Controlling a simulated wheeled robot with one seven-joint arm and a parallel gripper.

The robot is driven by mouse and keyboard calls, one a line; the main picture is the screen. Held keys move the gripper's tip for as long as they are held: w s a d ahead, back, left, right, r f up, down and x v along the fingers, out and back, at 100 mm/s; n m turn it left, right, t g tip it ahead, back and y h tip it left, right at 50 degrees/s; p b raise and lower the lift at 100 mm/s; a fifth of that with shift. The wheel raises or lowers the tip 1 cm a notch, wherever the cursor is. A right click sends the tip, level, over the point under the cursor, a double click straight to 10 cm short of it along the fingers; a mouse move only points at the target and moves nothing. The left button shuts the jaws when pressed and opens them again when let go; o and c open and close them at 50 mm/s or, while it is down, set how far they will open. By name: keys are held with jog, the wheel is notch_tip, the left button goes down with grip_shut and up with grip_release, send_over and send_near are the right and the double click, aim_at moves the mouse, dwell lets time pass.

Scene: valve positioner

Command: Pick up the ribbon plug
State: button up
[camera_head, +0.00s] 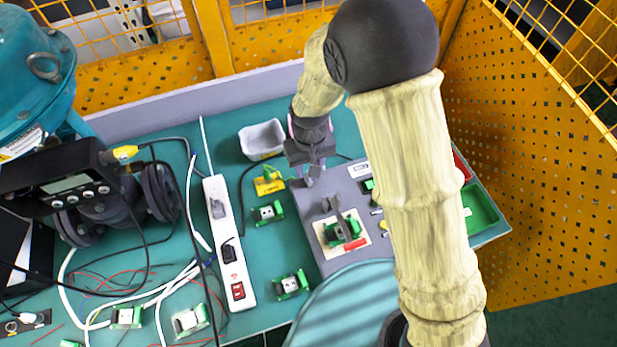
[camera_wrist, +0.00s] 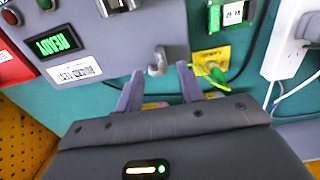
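My gripper (camera_head: 312,178) points down at the back left corner of the grey test box (camera_head: 318,243). In the wrist view its two fingers (camera_wrist: 158,80) are apart, with nothing held between them. A small rounded grey piece (camera_wrist: 158,62) stands at the box edge, just beyond and between the fingertips. It may be the ribbon plug, but I cannot tell for certain. In the head view the gripper largely hides this spot. A yellow block (camera_head: 268,181) sits just left of the gripper; in the wrist view it shows a yellow-green wire (camera_wrist: 218,73).
A white power strip (camera_head: 229,240) lies left. A grey bin (camera_head: 262,139) stands behind the gripper. Green terminal pieces (camera_head: 267,213) lie between strip and box. The box carries a green fixture (camera_head: 342,231) and a lit display (camera_wrist: 55,43). A green tray (camera_head: 481,212) is right.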

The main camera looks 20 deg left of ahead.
aim_at(309, 179)
jog(key=shift+f, duration=0.15)
jog(key=shift+f+p, duration=0.65)
jog(key=shift+f, duration=1.85)
grip_shut()
